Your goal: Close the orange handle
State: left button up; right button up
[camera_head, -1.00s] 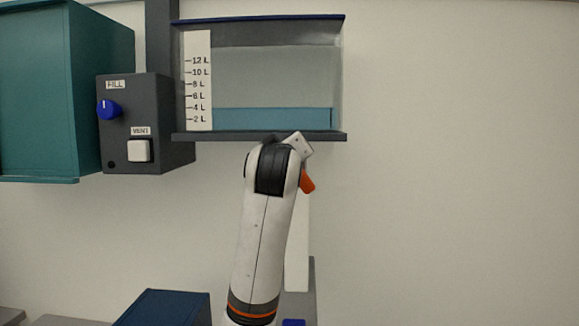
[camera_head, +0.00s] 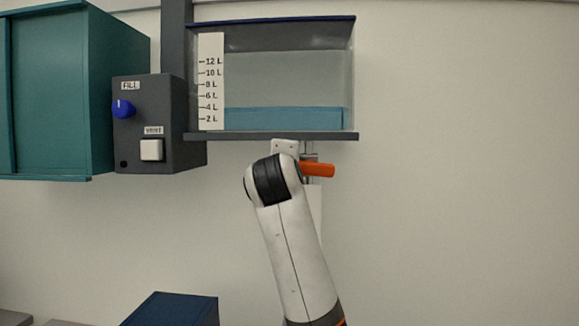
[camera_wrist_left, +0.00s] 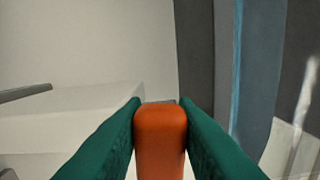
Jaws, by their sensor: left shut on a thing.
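The orange handle (camera_head: 319,169) sticks out sideways to the right just under the tank's shelf in the head view, about level. In the left wrist view the handle (camera_wrist_left: 160,142) fills the gap between the two green fingers of my left gripper (camera_wrist_left: 160,103), which is shut on it. In the head view my wrist hides the fingers and the handle's left end. My right gripper is in neither view.
A clear tank (camera_head: 285,85) holds blue liquid near the 2–4 L marks, above a dark shelf (camera_head: 270,136). To the left are a grey control box (camera_head: 185,120) with a blue FILL knob (camera_head: 123,109) and a teal cabinet (camera_head: 60,90). The wall at right is clear.

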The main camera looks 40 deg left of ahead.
pick_arm(q)
jog(key=shift+f+n, duration=0.4)
jog(key=shift+n, duration=0.1)
jog(key=shift+f, duration=0.1)
jog(key=o, duration=1)
jog(key=shift+s, duration=0.1)
jog(key=shift+r, duration=0.2)
jog(key=shift+s, duration=0.1)
jog(key=shift+s+d+b, duration=0.2)
jog(key=shift+s+b, duration=0.05)
jog(key=shift+b, duration=0.1)
jog(key=b+v, duration=0.4)
jog(key=v, duration=0.7)
jog(key=shift+s, duration=0.2)
